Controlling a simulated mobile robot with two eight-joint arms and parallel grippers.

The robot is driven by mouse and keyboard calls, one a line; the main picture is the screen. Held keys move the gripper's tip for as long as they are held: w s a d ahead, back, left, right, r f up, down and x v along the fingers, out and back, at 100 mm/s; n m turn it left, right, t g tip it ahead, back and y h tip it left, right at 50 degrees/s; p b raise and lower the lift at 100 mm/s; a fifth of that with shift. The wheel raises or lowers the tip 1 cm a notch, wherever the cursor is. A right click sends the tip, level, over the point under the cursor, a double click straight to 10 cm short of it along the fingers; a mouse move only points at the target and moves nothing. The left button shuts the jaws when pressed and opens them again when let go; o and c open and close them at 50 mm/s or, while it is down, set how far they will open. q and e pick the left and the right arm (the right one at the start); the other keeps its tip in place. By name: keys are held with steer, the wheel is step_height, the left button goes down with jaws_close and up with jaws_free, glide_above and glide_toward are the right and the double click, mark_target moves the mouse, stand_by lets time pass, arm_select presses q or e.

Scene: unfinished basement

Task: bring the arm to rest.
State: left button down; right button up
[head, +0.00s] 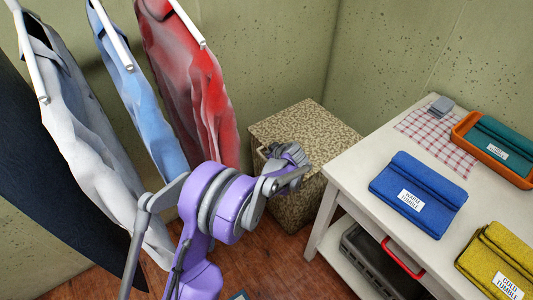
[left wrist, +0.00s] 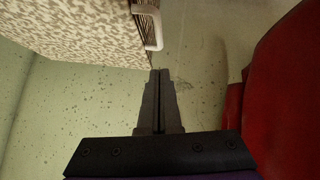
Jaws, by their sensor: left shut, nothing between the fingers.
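My left arm (head: 228,205), purple and grey, reaches up from the bottom of the head view. Its left gripper (head: 290,155) is in front of the speckled cabinet (head: 305,125), left of the white table. In the left wrist view the two dark fingers of the left gripper (left wrist: 160,75) lie together, shut and empty. The speckled cabinet (left wrist: 85,30) with a pale handle (left wrist: 150,25) is at the top left there, close to the fingertips in the picture. My right gripper is not in view.
A red garment (head: 185,75) hangs just left of the gripper, beside blue (head: 140,90) and grey ones (head: 85,150). The white table (head: 350,165) at right holds a blue folded cloth (head: 415,190), a yellow one (head: 495,260) and an orange tray (head: 465,130).

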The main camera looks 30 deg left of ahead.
arm_select(q)
steer(key=shift+v, duration=1.8)
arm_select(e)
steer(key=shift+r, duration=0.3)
arm_select(q)
steer(key=shift+r, duration=0.15)
steer(key=s+d+r+m+h, duration=0.2)
steer(key=s+d+r+m, duration=0.2)
steer(key=s, duration=0.5)
steer(key=s+d+r+m+h, duration=0.2)
steer(key=s+d+r+m, duration=0.2)
steer(key=s, duration=0.5)
steer(key=s+d+f+m+h, duration=0.1)
steer(key=s+d+m+h, duration=0.2)
steer(key=s, duration=0.5)
steer(key=s+d+f+m+h, duration=0.1)
steer(key=s+d+m, duration=0.25)
steer(key=s, duration=0.55)
step_height(320, 180, up, 15)
steer(key=w+p, duration=0.3)
steer(key=p, duration=1.1)
steer(key=shift+d+r, duration=0.2)
steer(key=shift+d, duration=0.2)
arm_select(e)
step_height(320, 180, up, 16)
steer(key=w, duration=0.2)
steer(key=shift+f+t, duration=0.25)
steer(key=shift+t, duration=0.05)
